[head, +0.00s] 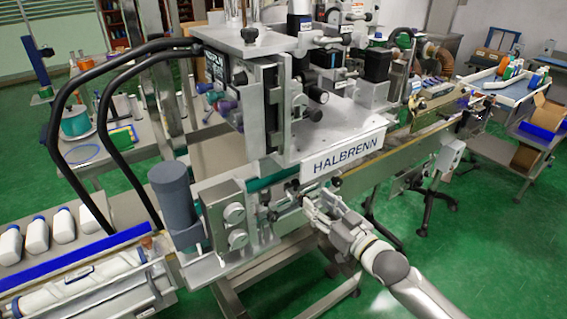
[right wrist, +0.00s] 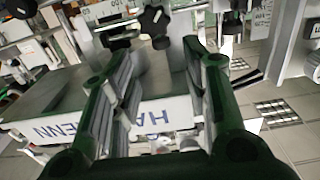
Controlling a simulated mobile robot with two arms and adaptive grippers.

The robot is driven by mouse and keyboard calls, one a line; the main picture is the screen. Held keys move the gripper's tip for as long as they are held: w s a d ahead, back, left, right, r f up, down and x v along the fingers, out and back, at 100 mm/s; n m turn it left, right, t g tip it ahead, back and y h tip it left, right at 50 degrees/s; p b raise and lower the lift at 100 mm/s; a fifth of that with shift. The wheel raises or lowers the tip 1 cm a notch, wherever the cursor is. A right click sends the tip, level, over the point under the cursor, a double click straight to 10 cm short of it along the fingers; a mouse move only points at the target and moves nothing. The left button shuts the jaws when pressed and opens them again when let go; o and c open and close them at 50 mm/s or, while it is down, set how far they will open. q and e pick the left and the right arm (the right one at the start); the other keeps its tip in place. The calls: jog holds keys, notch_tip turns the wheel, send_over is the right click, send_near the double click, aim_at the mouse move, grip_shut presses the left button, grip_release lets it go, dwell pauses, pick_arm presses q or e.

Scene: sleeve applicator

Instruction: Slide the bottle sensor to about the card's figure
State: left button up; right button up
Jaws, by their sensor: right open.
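My right gripper (head: 316,207) is at the front side of the conveyor, just below the HALBRENN plate (head: 343,158). In the right wrist view its two green-backed fingers (right wrist: 160,62) stand apart with nothing gripped between them. A black star knob (right wrist: 154,21) on metal rods lies beyond the fingertips, apart from them. A small dark part (head: 336,181) sits on the rail near the gripper. I cannot tell for sure which part is the bottle sensor. A white card with writing (right wrist: 106,10) shows beyond the knob; its figure is too small to read. My left gripper is not in view.
The labelling machine's grey cylinder (head: 173,205) and roller block stand left of the gripper. The conveyor (head: 385,163) runs to the back right. A side table (head: 497,82) is at the back right. Green floor is open at front right.

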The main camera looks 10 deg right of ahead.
aim_at(298, 185)
jog(key=p+x, duration=0.2)
jog(key=x, duration=0.8)
jog(key=shift+w+a, duration=0.1)
jog(key=shift+w, duration=0.05)
jog(key=shift+r, duration=0.1)
jog(key=shift+c, duration=0.4)
grip_shut()
